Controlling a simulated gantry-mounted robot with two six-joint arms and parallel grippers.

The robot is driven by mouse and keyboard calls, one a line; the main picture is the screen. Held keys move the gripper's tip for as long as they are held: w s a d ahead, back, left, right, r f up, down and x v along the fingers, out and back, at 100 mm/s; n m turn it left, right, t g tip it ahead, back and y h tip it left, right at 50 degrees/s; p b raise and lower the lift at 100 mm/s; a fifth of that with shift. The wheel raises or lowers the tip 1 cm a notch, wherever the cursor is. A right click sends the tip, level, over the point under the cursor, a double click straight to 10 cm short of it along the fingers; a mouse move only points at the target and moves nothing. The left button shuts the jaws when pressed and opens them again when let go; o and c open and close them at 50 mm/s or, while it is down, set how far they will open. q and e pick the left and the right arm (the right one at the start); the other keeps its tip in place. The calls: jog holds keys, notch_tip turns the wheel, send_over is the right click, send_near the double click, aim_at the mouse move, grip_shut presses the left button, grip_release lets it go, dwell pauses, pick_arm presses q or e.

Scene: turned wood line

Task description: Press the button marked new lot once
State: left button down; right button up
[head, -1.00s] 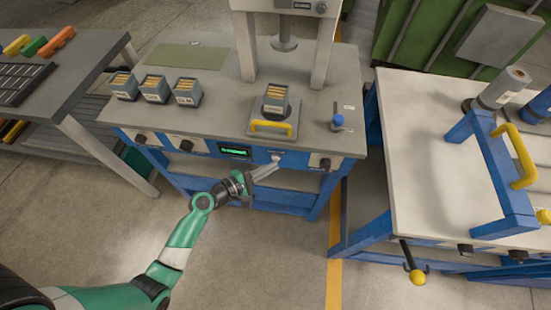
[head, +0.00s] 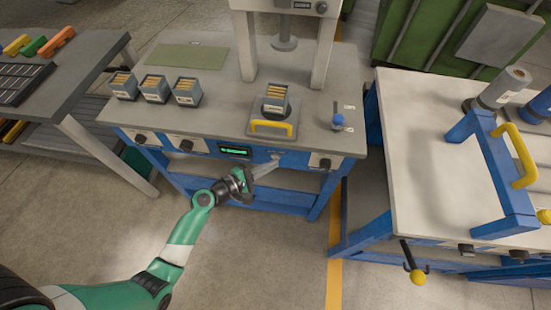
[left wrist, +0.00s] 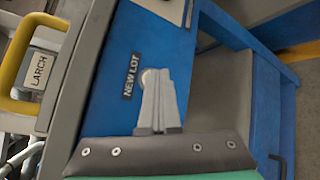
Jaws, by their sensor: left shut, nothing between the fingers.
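The new lot button (left wrist: 150,77) is a pale round button on the blue front panel of the press bench, beside a label reading NEW LOT (left wrist: 131,77). In the left wrist view my shut left gripper (left wrist: 158,75) overlaps the button and hides part of it. In the head view my left gripper (head: 274,161) reaches the bench's front panel with its fingers together and empty. The fingertips are at or very close to the button; I cannot tell whether they press it. My right gripper is not in view.
A lit green display (head: 235,151) is left of the gripper on the same panel. Black knobs (head: 186,145) sit along the panel. Above is a fixture with a yellow handle (head: 272,126) and a bin labelled LARCH.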

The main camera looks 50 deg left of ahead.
pick_arm(q)
jog(key=shift+s, duration=0.1)
jog(key=shift+s+d+p, duration=0.3)
jog(key=shift+s+d, duration=0.2)
jog(key=shift+s, duration=0.05)
jog(key=shift+s+d+p, duration=0.3)
jog(key=shift+s+d, duration=0.5)
jog(key=shift+s, duration=0.2)
jog(key=shift+s+d+p, duration=0.25)
jog(key=shift+s+d, duration=0.5)
jog(key=shift+s, duration=0.2)
